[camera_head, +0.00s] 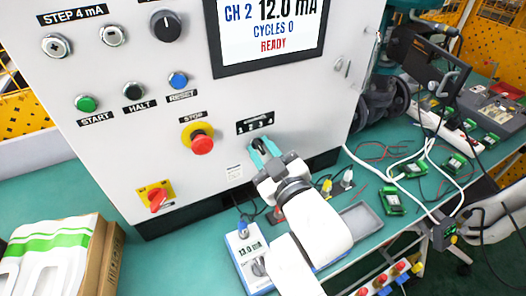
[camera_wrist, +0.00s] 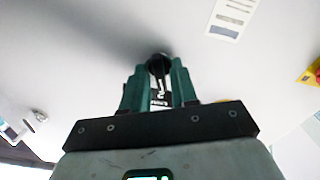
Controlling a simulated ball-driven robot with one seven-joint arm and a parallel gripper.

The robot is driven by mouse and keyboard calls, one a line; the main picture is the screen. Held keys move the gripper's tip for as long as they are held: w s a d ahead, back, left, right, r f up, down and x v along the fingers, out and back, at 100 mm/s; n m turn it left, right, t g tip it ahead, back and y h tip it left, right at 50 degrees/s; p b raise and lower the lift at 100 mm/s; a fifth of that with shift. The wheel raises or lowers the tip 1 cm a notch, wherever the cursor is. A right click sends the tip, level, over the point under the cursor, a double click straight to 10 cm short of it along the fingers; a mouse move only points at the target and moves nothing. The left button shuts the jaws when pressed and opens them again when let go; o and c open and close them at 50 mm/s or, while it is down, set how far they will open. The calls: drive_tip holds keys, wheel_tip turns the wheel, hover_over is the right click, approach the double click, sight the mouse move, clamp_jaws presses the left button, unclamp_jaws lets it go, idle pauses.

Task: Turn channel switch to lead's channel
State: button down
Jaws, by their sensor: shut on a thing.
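The channel switch (camera_wrist: 158,65) is a small black knob on the cabinet's front, seen between the fingers in the wrist view. My gripper (camera_head: 262,150) has teal fingers shut on it; the wrist view also shows the gripper (camera_wrist: 159,84) around it. In the head view the fingers mostly hide the knob, so its pointer cannot be read. A black plate marked 1 2 3 4 (camera_head: 255,122) sits just above. The display (camera_head: 268,32) reads CH 2, 12.0 mA, CYCLES 0, READY. Yellow (camera_head: 327,188) and grey (camera_head: 347,180) connectors stand below right of the switch; where any lead plugs in is unclear.
A red stop button (camera_head: 202,144) sits left of the switch, with a red rotary switch (camera_head: 156,198) lower left. A blue-white meter (camera_head: 250,254) and a grey tray (camera_head: 362,222) lie below near my arm. White cables (camera_head: 415,163) and circuit boards crowd the right bench.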

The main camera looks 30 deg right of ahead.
drive_tip(key=shift+m, duration=0.5)
drive_tip(key=c, duration=1.2)
unclamp_jaws()
drive_tip(key=shift+s, duration=0.1)
drive_tip(key=shift+s+b, duration=0.7)
drive_tip(key=shift+s, duration=4.6)
